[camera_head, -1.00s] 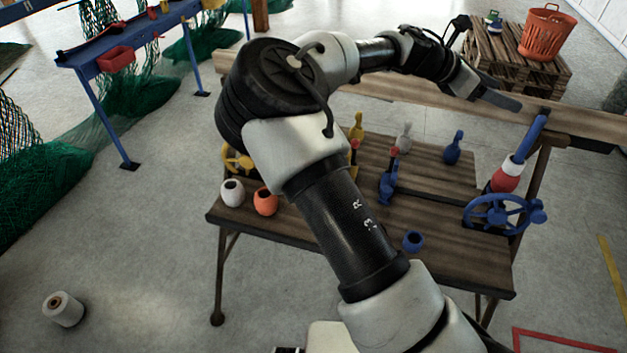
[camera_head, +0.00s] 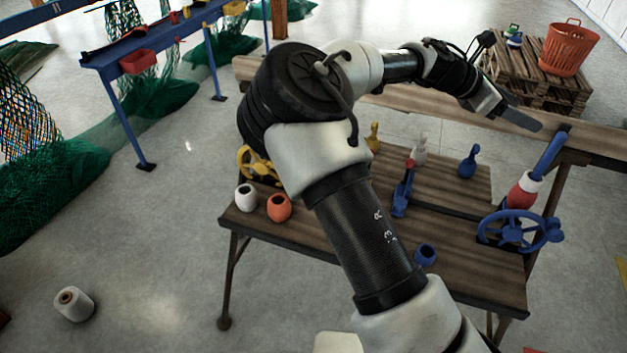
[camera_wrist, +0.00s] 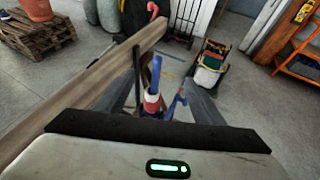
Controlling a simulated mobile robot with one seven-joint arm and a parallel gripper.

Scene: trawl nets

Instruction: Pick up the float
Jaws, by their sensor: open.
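A red-and-white float with a blue stick (camera_head: 523,192) leans at the bench's right end, beside a blue handwheel. It also shows in the wrist view (camera_wrist: 152,103), upright between my fingers but beyond them; I see no contact. My gripper (camera_head: 522,118) is open above the bench's back right corner, up and left of this float; its two grey fingers also show in the wrist view (camera_wrist: 160,85). Other float-like pieces with holes are white (camera_head: 246,197), orange (camera_head: 279,208) and blue (camera_head: 425,254) on the bench. I cannot tell which piece the task means.
The wooden bench (camera_head: 465,275) has a raised back beam (camera_head: 430,105). A blue handwheel (camera_head: 520,232), blue clamp (camera_head: 402,195) and blue bottle-shaped piece (camera_head: 468,163) stand on it. A pallet (camera_head: 530,85) with an orange basket (camera_head: 568,48) stands behind. My arm hides the bench's middle.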

